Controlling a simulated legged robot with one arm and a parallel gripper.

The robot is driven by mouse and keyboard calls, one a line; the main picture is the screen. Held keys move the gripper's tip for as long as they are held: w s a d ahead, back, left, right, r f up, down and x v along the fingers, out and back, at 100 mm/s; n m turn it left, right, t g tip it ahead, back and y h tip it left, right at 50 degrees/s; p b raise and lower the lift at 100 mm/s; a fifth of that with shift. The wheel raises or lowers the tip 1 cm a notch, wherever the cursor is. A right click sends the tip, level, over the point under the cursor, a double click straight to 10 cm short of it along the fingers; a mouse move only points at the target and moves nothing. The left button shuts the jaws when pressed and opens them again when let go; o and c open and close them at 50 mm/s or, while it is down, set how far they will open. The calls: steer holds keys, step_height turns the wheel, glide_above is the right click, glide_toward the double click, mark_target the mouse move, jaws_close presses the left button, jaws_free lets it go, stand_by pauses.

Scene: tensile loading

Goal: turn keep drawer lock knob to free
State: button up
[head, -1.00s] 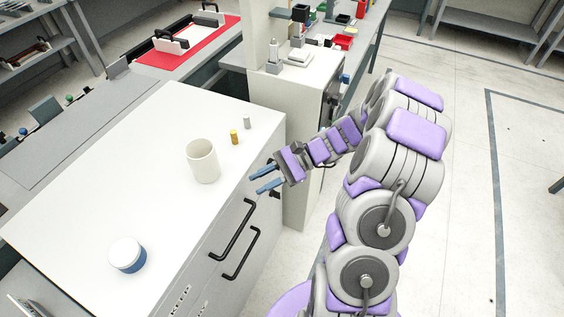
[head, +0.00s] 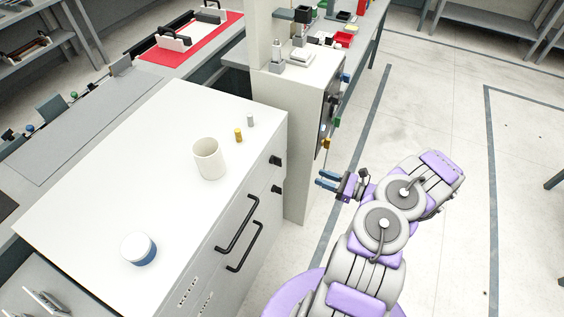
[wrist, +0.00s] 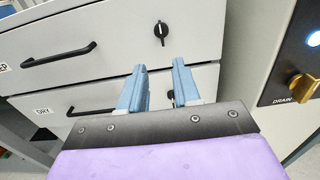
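The keep drawer (wrist: 100,48) is the upper drawer in the wrist view, with a partly cut-off label ending in "EP". Its black lock knob (wrist: 161,31) is at the drawer's right end, with its grip near upright. It also shows in the head view (head: 276,160). My gripper (wrist: 160,66) is open and empty, with its two blue fingers apart. The knob appears above and between the fingertips, not touched. In the head view my gripper (head: 321,179) is clear of the cabinet front, to the right of the knobs.
The lower drawer, labelled "DRY" (wrist: 42,110), has a second black knob (wrist: 171,95) between my fingers in the picture. Black bar handles are left of the knobs. A grey unit with a brass "DRAIN" knob (wrist: 301,87) stands right.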

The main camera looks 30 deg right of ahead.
mark_target(275, 159)
steer(key=b+x, duration=0.2)
steer(key=x, duration=1.4)
steer(key=shift+w, duration=0.35)
steer(key=shift+d, duration=0.1)
jaws_close()
